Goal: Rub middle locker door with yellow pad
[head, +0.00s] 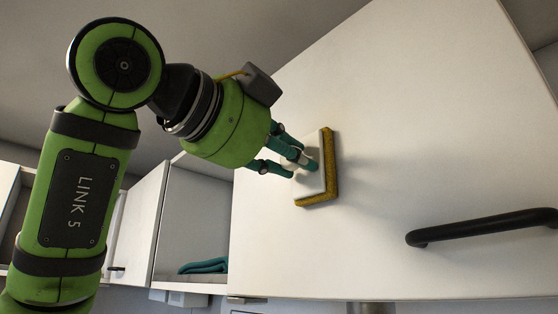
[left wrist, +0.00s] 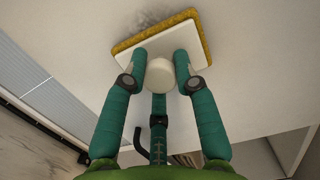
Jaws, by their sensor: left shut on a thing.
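The yellow pad (head: 331,168) has a white backing plate and a pale round knob. My left gripper (head: 303,165) is shut on the knob and holds the pad up against or very near the white locker door (head: 420,130); I cannot tell whether it touches. In the left wrist view the green fingers of my left gripper (left wrist: 160,75) stand on both sides of the knob, with the yellow pad (left wrist: 150,38) beyond. Dark grey smudges show on the door (left wrist: 255,60) just past the pad's far edge in that view. My right gripper is not in view.
A black bar handle (head: 480,227) sticks out from the door's lower right. To the left, an open white compartment (head: 192,225) holds a folded teal cloth (head: 205,266). Another white door (head: 143,222) stands beside it. The door surface above the handle is clear.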

